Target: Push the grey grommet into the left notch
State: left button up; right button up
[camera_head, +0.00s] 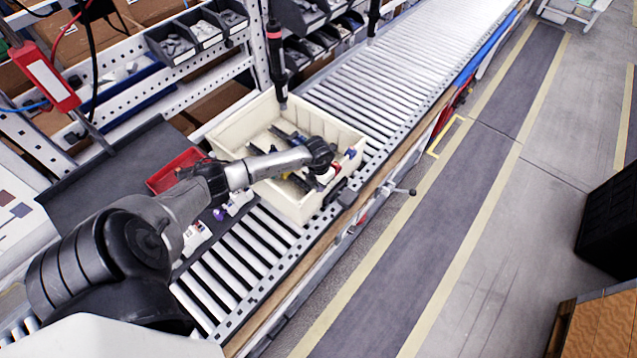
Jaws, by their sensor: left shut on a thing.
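My left arm reaches in from the lower left across a cream crate (222,139) on the roller conveyor. My left gripper (328,177) is low over the right part of the crate, by its right wall. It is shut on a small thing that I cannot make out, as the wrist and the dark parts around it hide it. Dark parts (285,136) lie inside the crate. The grey grommet and the left notch cannot be told apart at this size. My right gripper is not in view.
A black screwdriver (276,62) hangs upright over the crate's back edge. A red tray (172,171) sits on the dark shelf left of the crate. Small parts bins (172,43) stand behind. The conveyor rollers (400,73) beyond the crate are clear.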

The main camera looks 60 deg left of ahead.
pick_arm(q)
jog(key=shift+f+b, duration=0.7)
jog(key=shift+f, duration=0.2)
dwell(1.1)
dwell(0.5)
jog(key=o, duration=1.1)
notch_tip(320, 180, up, 13)
jog(key=shift+r+b, duration=0.1)
jog(key=shift+b, duration=0.4)
jog(key=shift+r, duration=0.3)
jog(key=shift+d, duration=0.1)
